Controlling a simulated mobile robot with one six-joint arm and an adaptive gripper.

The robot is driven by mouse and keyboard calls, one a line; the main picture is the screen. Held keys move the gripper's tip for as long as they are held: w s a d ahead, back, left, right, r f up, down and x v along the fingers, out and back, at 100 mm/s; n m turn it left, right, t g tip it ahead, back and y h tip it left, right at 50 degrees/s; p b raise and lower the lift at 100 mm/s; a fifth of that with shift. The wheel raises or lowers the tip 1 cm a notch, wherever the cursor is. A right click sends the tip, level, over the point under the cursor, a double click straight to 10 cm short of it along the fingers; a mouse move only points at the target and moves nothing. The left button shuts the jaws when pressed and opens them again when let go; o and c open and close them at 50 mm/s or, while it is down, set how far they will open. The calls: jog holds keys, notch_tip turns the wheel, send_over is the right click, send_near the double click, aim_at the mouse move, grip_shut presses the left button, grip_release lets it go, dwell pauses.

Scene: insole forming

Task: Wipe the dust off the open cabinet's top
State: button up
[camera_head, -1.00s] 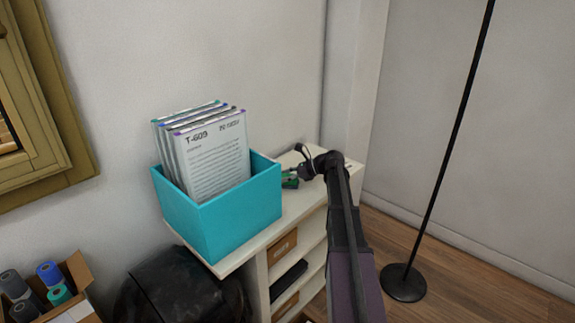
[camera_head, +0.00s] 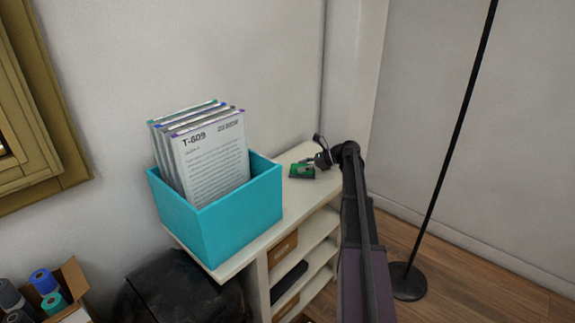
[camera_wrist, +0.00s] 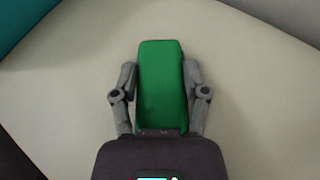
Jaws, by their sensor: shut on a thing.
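The open cabinet's top (camera_head: 284,228) is a cream-white surface, with open shelves below it. My gripper (camera_head: 312,163) is over the right part of the top, shut on a green block-shaped wiper (camera_head: 301,171). In the wrist view the green wiper (camera_wrist: 162,85) sits between the two grey fingers of my gripper (camera_wrist: 160,88), with the pale cabinet top (camera_wrist: 70,75) around it. The wiper appears to be at or just above the surface; I cannot tell if it touches. A faint darker patch shows left of the wiper in the wrist view; I cannot tell whether it is dust.
A teal box (camera_head: 240,215) with several upright documents (camera_head: 212,155) stands on the left part of the top. A black lamp stand (camera_head: 407,281) rises at the right. A box of rolls (camera_head: 72,290) and a dark bag (camera_head: 180,290) are lower left.

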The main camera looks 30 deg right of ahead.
jog(key=shift+w+d, duration=0.35)
jog(key=shift+d, duration=0.45)
notch_tip(320, 180, up, 4)
jog(key=p, duration=0.3)
jog(key=shift+a+p, duration=0.15)
jog(key=shift+p, duration=0.15)
notch_tip(320, 180, up, 4)
jog(key=p, duration=0.4)
